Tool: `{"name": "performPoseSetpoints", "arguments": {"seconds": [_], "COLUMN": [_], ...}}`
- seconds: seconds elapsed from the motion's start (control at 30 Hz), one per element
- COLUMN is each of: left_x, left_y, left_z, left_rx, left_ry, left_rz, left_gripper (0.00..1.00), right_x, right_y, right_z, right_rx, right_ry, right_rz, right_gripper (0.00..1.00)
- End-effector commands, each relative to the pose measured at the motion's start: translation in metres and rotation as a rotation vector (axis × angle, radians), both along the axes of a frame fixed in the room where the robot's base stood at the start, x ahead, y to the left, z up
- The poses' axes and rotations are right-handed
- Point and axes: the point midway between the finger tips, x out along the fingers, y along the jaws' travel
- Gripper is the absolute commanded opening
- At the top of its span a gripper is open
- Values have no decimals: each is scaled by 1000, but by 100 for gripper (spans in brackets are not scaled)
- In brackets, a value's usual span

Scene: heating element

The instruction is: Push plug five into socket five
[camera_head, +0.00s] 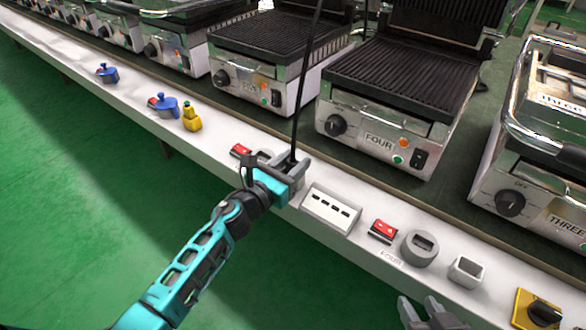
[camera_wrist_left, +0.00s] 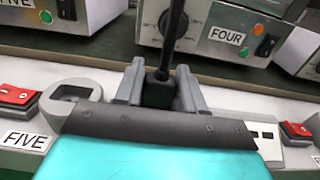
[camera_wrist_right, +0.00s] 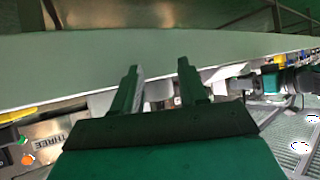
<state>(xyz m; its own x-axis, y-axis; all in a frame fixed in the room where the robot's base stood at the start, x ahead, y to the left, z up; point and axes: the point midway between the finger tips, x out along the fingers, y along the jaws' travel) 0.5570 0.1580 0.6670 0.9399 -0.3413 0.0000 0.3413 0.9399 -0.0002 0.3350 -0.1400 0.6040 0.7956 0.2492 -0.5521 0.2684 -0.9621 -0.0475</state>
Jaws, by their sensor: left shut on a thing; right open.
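My left gripper (camera_head: 292,172) is shut on a black plug with a cable running upward, which I take as plug five; the plug (camera_wrist_left: 158,90) shows between the fingers in the left wrist view. Socket five (camera_wrist_left: 72,91) is a grey rounded block with an opening, beside the FIVE label (camera_wrist_left: 26,140). The plug is to the right of this socket in that view, apart from its opening. In the head view the gripper hides much of that area. Whether the plug's lower end touches anything is hidden. My right gripper (camera_head: 426,312) is open and empty near the counter's front edge.
A white slotted strip (camera_head: 330,208) lies just right of the left gripper. Red switches (camera_head: 382,231), another round grey socket (camera_head: 418,247) and a square grey holder (camera_head: 467,271) follow. Grill FOUR (camera_head: 378,140) stands behind. Blue (camera_head: 166,106) and yellow (camera_head: 191,118) parts are at left.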

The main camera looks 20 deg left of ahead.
Motion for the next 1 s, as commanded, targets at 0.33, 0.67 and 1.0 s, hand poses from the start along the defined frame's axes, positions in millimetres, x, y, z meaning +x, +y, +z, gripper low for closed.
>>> {"name": "performPoseSetpoints", "arguments": {"seconds": [0.33, 0.67, 1.0], "left_x": [0, 0, 0], "left_y": [0, 0, 0], "left_z": [6, 52, 133], "left_rx": [1, 5, 5], "left_ry": [-1, -3, -4], "left_rz": [-1, -2, -2], "left_gripper": [8, 8, 8], "right_x": [0, 0, -5], "right_y": [0, -5, -11], "right_z": [1, 26, 76], "right_rx": [-2, -8, -25], "right_ry": [5, -11, 0], "right_rz": [-1, -11, -10], "right_gripper": [43, 43, 43]}}
